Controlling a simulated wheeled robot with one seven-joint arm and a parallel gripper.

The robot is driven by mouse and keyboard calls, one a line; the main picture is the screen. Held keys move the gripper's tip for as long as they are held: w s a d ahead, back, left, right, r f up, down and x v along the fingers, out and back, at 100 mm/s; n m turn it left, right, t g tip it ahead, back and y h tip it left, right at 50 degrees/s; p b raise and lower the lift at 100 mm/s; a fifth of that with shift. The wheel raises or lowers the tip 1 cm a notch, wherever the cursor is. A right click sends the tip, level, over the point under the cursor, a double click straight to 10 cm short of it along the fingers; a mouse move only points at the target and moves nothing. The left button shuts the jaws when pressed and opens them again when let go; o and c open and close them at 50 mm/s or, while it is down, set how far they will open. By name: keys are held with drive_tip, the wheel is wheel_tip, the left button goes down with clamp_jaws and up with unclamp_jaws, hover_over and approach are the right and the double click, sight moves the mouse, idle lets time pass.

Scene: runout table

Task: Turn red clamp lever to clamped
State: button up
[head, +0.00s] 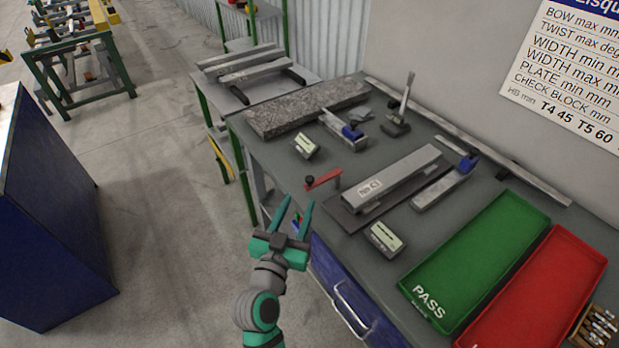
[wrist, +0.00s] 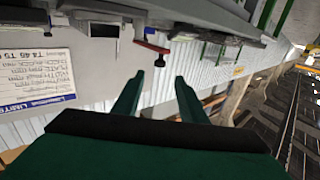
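The red clamp lever (head: 324,179) sits on the table near its front edge, left of a grey metal bar labelled 63 (head: 390,181). A dark knob is at the lever's left end. In the wrist view the red lever (wrist: 152,47) shows beyond and above the fingertips, with its dark knob (wrist: 160,62) hanging below it. My gripper (head: 294,210) is green, with its two fingers spread apart and nothing between them. It is in front of the table edge, nearer the camera than the lever and apart from it. The wrist view also shows the open fingers (wrist: 157,80).
A green PASS tray (head: 480,250) and a red tray (head: 545,285) lie at the right of the table. Two small gauge boxes (head: 306,146) (head: 386,239) stand near the lever. A stone plate (head: 305,108) lies behind. A blue drawer front (head: 340,285) is below the edge.

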sight(308, 182)
drive_tip(key=x, duration=1)
drive_tip(key=shift+w+d, duration=0.15)
drive_tip(key=shift+w, duration=0.1)
clamp_jaws()
